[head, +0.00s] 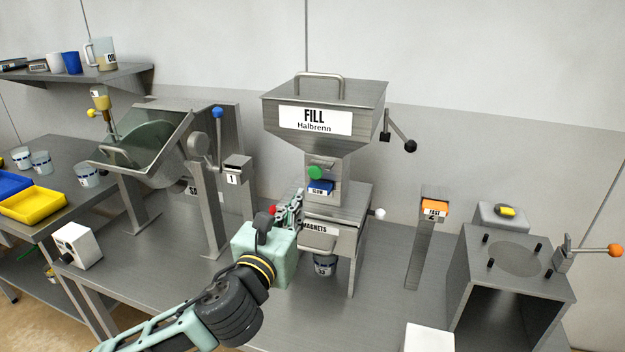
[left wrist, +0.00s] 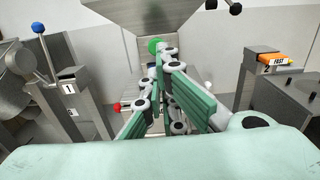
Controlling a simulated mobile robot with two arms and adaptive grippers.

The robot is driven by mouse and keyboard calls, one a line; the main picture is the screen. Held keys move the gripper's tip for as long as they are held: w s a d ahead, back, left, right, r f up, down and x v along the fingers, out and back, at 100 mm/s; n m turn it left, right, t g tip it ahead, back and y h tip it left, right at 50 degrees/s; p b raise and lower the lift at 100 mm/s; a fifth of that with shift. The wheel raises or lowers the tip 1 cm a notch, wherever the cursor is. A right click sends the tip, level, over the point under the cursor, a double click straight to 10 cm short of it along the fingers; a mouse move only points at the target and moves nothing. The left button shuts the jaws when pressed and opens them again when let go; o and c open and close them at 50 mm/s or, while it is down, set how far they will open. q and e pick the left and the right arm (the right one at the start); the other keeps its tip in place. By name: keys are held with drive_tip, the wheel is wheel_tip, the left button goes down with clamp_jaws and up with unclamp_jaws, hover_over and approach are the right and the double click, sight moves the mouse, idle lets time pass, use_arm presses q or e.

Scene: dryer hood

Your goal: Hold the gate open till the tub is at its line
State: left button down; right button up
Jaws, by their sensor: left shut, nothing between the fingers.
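The steel hopper marked FILL Halbrenn (head: 322,92) narrows to a spout with a round green knob (head: 315,172) and a blue tab marked SLOW (head: 320,188). I cannot tell which part moves the gate, or whether it is open. A small tub (head: 325,266) with a dark blue band stands below the box marked MAGNETS (head: 330,228); its fill level is hidden. My left gripper (head: 289,208) is shut and empty, just left of the spout. In the left wrist view its fingers (left wrist: 165,62) reach toward the green knob (left wrist: 155,46). My right gripper is out of view.
Post 1 (head: 232,170) and a tilting drum (head: 150,145) stand left. Post 2 with an orange FAST tab (head: 434,209) stands right, before a steel box (head: 512,270) with an orange-knobbed lever (head: 614,250). The bench between the hopper and post 2 is clear.

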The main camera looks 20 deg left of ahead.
use_arm(q)
drive_tip(key=p, duration=0.2)
approach(317, 175)
drive_tip(key=w, duration=0.5)
drive_tip(key=shift+w+d+r, duration=0.1)
drive_tip(key=shift+w+r, duration=0.05)
drive_tip(key=shift+r, duration=0.05)
drive_tip(key=shift+w+f, duration=0.1)
drive_tip(key=shift+w, duration=0.75)
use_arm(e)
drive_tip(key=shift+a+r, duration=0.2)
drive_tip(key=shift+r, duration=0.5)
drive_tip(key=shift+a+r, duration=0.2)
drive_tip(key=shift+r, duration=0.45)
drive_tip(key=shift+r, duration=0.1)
use_arm(q)
drive_tip(key=shift+w+r+p, duration=0.25)
drive_tip(key=shift+w+p, duration=0.1)
drive_tip(key=shift+p, duration=0.15)
drive_tip(key=shift+w+f, duration=0.2)
drive_tip(key=shift+w, duration=1)
drive_tip(key=shift+s, duration=0.1)
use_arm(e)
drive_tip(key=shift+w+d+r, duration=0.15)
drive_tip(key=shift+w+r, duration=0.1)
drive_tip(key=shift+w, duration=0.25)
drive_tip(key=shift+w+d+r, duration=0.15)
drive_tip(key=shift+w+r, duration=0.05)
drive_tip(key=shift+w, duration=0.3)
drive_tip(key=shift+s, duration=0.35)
